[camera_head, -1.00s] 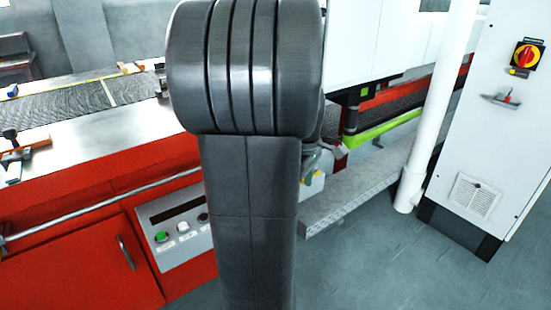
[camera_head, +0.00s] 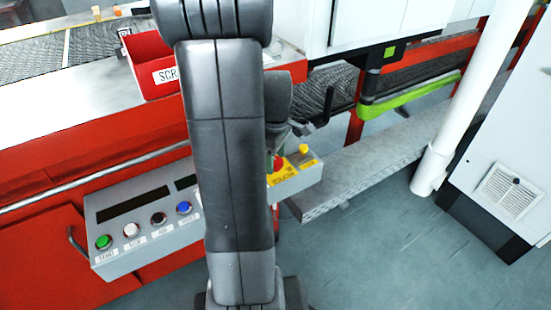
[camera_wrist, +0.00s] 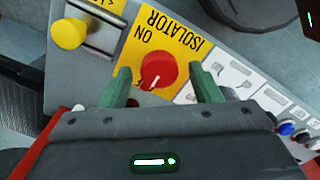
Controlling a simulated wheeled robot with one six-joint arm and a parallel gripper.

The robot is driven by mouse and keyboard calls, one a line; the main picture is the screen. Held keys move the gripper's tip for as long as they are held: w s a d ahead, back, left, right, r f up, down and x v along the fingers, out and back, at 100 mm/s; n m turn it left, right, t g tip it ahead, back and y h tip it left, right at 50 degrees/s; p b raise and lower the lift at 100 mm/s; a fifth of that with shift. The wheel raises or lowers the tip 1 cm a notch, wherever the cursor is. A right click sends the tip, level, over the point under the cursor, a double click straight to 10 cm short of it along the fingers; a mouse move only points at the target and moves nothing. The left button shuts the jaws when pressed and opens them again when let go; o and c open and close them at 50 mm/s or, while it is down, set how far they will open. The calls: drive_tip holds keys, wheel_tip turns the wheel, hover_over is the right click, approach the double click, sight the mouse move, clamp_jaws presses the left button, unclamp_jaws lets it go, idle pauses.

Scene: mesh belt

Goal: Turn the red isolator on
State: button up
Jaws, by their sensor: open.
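The red isolator knob (camera_wrist: 156,71) sits on a yellow plate (camera_wrist: 186,40) marked ISOLATOR and ON in the wrist view. Its white pointer mark is at the knob's lower edge in the picture, on the side away from the word ON. My gripper (camera_wrist: 161,80) is open, with one green finger on each side of the knob. I cannot tell whether the fingers touch it. In the head view the red isolator knob (camera_head: 279,163) shows just right of my arm, on the end of the grey control panel (camera_head: 150,237). My arm hides part of the panel.
A yellow knob (camera_wrist: 69,33) stands beside the isolator plate. Green, white, dark and blue buttons line the panel's left part. A red scrap bin (camera_head: 150,67) stands above on the machine. A white post (camera_head: 470,95) and cabinet stand at right, with open floor in front.

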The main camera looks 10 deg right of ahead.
drive_tip(key=shift+f, duration=0.1)
drive_tip(key=c, duration=1)
drive_tip(key=shift+m, duration=0.4)
drive_tip(key=m+p, duration=0.2)
drive_tip(key=m, duration=0.1)
drive_tip(key=m+p, duration=0.1)
drive_tip(key=m, duration=0.4)
drive_tip(key=shift+w+d+p, duration=0.1)
drive_tip(key=shift+p, duration=0.2)
drive_tip(key=m+p, duration=0.1)
drive_tip(key=m, duration=0.3)
drive_tip(key=shift+m, duration=0.4)
drive_tip(key=m, duration=0.4)
drive_tip(key=shift+p, duration=0.35)
drive_tip(key=shift+m, duration=0.3)
